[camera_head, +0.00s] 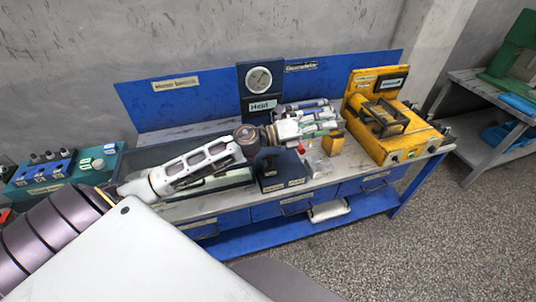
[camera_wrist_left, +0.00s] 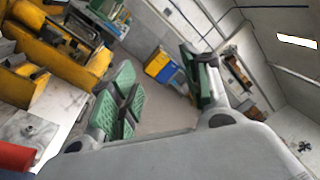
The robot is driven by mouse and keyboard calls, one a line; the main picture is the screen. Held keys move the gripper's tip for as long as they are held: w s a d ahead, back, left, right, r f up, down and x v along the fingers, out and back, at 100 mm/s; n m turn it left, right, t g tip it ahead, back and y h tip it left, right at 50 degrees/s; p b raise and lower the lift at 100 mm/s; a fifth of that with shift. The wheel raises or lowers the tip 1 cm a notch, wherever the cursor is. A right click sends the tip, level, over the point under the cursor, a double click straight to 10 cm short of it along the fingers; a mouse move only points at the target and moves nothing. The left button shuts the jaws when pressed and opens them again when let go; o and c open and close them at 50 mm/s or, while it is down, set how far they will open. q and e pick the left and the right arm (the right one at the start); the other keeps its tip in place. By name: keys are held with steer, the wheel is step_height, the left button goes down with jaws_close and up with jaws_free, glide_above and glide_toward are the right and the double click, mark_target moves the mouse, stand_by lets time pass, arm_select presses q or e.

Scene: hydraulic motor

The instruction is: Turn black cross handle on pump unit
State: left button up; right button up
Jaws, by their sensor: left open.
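My left gripper (camera_head: 318,121) reaches in over the blue bench, in front of the panel with the round gauge (camera_head: 259,79). In the left wrist view its green-padded fingers (camera_wrist_left: 160,85) are spread apart with nothing between them. A dark blue unit (camera_head: 284,181) stands just below the gripper, and a red knob (camera_head: 301,150) shows beside it. I cannot clearly make out the black cross handle in the head view; the arm and gripper cover part of this area. A small dark cross-shaped thing (camera_wrist_left: 304,146) shows far right in the left wrist view; I cannot tell what it is.
A yellow machine (camera_head: 396,152) with a black frame stands on the bench to the right of the gripper. A green box with blue switches (camera_head: 48,171) is at the left. A grey side table (camera_head: 490,150) stands at the far right. The floor before the bench is clear.

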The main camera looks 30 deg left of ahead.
arm_select(q)
steer(key=m+g, duration=0.3)
steer(key=m, duration=0.1)
steer(key=m+g+y, duration=0.8)
steer(key=m+y, duration=0.2)
glide_toward(269, 155)
steer(key=v, duration=0.5)
steer(key=shift+f, duration=0.2)
arm_select(e)
steer(key=shift+d+f, duration=0.1)
steer(key=shift+f, duration=0.1)
arm_select(q)
steer(key=p+x, duration=0.2)
steer(key=x, duration=0.9)
steer(key=shift+d+f, duration=0.2)
steer(key=shift+f, duration=0.15)
steer(key=shift+x, duration=0.95)
arm_select(e)
steer(key=shift+r, duration=1.35)
arm_select(q)
steer(key=shift+w, duration=0.1)
